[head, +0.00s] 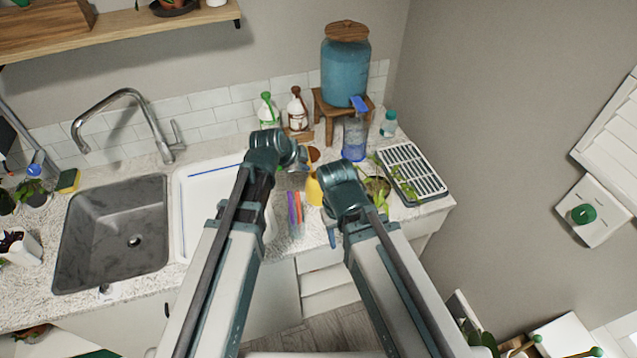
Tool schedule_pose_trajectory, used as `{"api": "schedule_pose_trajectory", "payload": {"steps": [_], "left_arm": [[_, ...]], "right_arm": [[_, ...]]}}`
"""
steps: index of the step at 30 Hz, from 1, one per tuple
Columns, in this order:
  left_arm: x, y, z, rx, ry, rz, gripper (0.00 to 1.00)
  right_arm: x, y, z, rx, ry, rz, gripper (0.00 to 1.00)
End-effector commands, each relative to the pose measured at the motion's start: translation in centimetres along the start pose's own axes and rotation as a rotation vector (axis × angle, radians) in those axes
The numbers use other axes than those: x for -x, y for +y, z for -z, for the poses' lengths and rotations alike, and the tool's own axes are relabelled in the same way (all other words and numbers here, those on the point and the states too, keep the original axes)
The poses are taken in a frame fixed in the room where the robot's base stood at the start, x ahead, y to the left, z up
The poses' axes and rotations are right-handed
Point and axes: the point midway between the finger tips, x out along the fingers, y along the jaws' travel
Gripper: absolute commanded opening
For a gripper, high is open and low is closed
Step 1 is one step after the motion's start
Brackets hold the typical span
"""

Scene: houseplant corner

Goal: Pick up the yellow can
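The yellow can (314,190) stands on the speckled counter, between my two arms. Only part of it shows, because my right wrist covers its right side. My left gripper (299,157) is small and mostly behind my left wrist, just above and left of the can. I cannot tell whether its fingers are open or whether it touches anything. My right arm ends close to the can on its right, and its gripper is hidden behind the wrist.
A sink (112,235) and a white tray (190,208) lie to the left. Pens (294,208) stand in front of the can. Spray bottles (297,108), a blue dispenser (346,72) on a wooden stand, and a drying rack (412,172) with a plant nearby crowd the back and right.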

Motion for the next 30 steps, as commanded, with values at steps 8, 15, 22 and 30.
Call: {"api": "schedule_pose_trajectory", "payload": {"steps": [8, 15, 22, 30], "left_arm": [[-3.1, 0.1, -0.2, -0.001, 0.000, 0.000, 0.21], [-7.3, 0.2, -0.2, 0.000, 0.001, 0.000, 0.21], [-8.7, 0.0, -0.1, -0.001, 0.000, 0.000, 0.21], [-9.7, 0.0, -0.3, 0.000, 0.000, 0.000, 0.21]], "right_arm": [[-2.6, -0.2, 0.2, 0.002, 0.000, 0.000, 0.50], [-6.0, -0.6, 0.4, 0.001, 0.000, 0.000, 0.50], [-7.0, -0.7, 0.4, 0.000, 0.000, 0.000, 0.50], [-7.9, -0.7, 0.5, 0.000, 0.000, 0.000, 0.50]]}}
